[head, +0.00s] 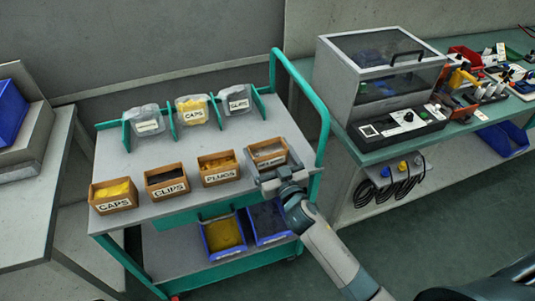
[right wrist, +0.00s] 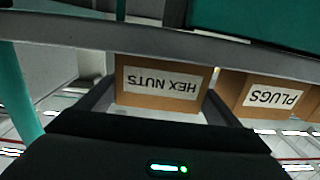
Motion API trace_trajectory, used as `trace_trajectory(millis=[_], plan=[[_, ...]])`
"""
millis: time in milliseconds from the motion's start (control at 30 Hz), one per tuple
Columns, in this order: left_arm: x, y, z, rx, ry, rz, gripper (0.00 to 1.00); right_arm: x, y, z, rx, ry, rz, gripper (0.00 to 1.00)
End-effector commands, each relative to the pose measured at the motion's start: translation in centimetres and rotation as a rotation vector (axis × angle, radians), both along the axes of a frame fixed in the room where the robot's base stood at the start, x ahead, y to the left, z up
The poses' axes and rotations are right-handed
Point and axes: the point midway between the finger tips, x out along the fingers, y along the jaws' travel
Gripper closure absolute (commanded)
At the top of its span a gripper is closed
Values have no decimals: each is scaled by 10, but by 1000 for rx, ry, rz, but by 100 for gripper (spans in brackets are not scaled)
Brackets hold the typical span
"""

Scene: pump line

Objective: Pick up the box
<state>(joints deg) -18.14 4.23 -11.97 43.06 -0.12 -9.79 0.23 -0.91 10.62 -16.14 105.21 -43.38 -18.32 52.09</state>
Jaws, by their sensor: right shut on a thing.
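A small brown box (head: 268,147) stands at the right end of a row of similar boxes on the cart's top shelf. In the right wrist view the box (right wrist: 162,72) shows an upside-down HEX NUTS label. My right gripper (head: 270,173) reaches it from the front right, with one finger on each side. It is shut on this HEX NUTS box. I cannot tell whether the box is clear of the shelf. My left gripper is not in view.
The PLUGS box (head: 218,169) sits close on the left, then CLIPS (head: 166,182) and CAPS (head: 113,195). The cart's green handle (head: 322,115) rises on the right. A bench with a grey machine (head: 385,90) stands beyond it.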

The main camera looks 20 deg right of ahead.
Motion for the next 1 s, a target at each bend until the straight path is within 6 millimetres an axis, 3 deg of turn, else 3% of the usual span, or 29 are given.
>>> trace_trajectory(millis=[267,500,1000], plan=[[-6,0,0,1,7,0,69,1,0,11,0,-4,1,36],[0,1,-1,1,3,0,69,1,0,45,-1,-6,3,36],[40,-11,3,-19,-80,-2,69,-83,-30,93,0,-2,2,36]])
